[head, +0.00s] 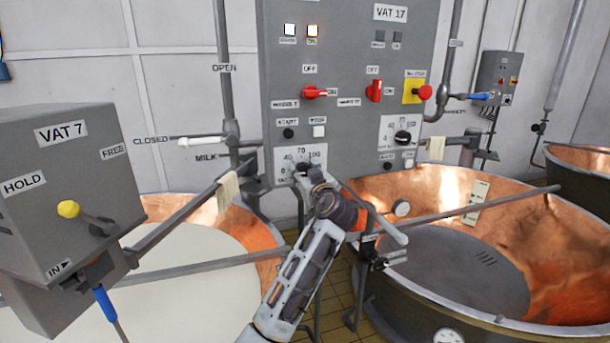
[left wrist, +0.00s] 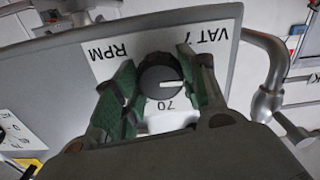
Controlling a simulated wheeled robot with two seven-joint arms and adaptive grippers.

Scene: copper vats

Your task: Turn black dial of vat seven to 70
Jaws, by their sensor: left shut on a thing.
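The black dial of vat seven (left wrist: 158,77) sits on a white plate (left wrist: 105,42) reading VAT 7 and RPM, upside down in the left wrist view. Its white pointer mark points right in that picture, while the 70 is just below the dial. My left gripper (left wrist: 163,88) has its green-padded fingers on both sides of the dial and is shut on it. In the head view my left gripper (head: 312,178) reaches the dial plate (head: 288,160) low on the grey panel and hides much of the dial. My right gripper is not in view.
A second black dial (head: 403,137) is on the panel's right, with red switches (head: 314,92) and a red stop button (head: 424,92) above. A grey VAT 7 box (head: 62,150) with a yellow-knobbed lever stands at left. Copper vats (head: 480,230) and metal bars surround my arm.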

